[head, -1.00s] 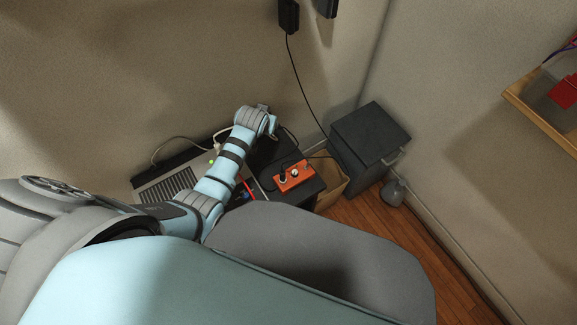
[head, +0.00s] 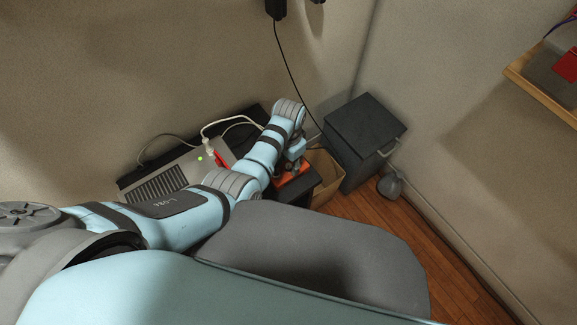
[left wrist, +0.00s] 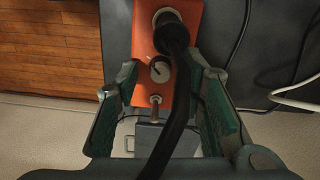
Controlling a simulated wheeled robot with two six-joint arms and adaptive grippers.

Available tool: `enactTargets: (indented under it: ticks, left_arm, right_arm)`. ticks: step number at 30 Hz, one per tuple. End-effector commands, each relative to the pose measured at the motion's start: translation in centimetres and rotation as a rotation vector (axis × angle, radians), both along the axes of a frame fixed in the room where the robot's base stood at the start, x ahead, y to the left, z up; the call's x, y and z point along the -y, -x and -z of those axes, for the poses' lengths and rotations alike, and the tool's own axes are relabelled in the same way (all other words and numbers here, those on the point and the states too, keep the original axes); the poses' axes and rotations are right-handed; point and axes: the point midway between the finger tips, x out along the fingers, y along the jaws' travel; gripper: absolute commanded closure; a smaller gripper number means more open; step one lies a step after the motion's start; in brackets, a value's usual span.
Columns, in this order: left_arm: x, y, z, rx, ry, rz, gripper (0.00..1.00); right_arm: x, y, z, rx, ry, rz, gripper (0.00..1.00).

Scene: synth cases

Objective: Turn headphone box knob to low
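The orange headphone box (head: 303,181) sits on a dark surface in the head view, partly hidden by my left arm and gripper. In the left wrist view the orange box (left wrist: 146,42) shows from above. A black plug (left wrist: 169,36) with a thick cable is in its top socket. A small round knob (left wrist: 160,71) with a dark pointer line sits below the plug, and a metal toggle (left wrist: 155,101) below that. My left gripper (left wrist: 161,68) is open, its fingers on either side of the box around the knob; contact cannot be told. It also shows in the head view (head: 291,165). My right gripper is not in view.
A grey synth case (head: 160,183) with a green light lies left of the box. Cables (left wrist: 235,40) run beside the box. A dark cabinet (head: 362,125) and a cardboard box (head: 325,172) stand to the right. A grey chair-like shape (head: 320,255) lies in front.

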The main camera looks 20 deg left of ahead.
Motion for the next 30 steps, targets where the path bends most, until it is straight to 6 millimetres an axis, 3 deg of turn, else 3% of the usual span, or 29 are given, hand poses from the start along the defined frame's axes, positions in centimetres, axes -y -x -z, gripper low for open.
enactTargets:
  ticks: [8,15,20,26,30]
  left_arm:
    - [0.0,0.0,0.3,0.001,0.000,-0.001,0.64]
    - [0.0,0.0,0.3,0.001,0.000,-0.001,1.00]
    - [0.0,0.0,0.2,0.001,-0.001,-0.018,1.00]
    - [0.0,0.0,0.0,0.000,0.000,-0.247,1.00]
    - [0.0,-0.1,0.3,0.001,-0.001,-0.282,1.00]
  right_arm:
    - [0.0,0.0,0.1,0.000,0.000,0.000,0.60]
    - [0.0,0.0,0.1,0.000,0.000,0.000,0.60]
    - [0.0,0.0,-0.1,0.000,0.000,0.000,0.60]
    - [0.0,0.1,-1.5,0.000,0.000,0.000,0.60]
    - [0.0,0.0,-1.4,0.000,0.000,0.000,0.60]
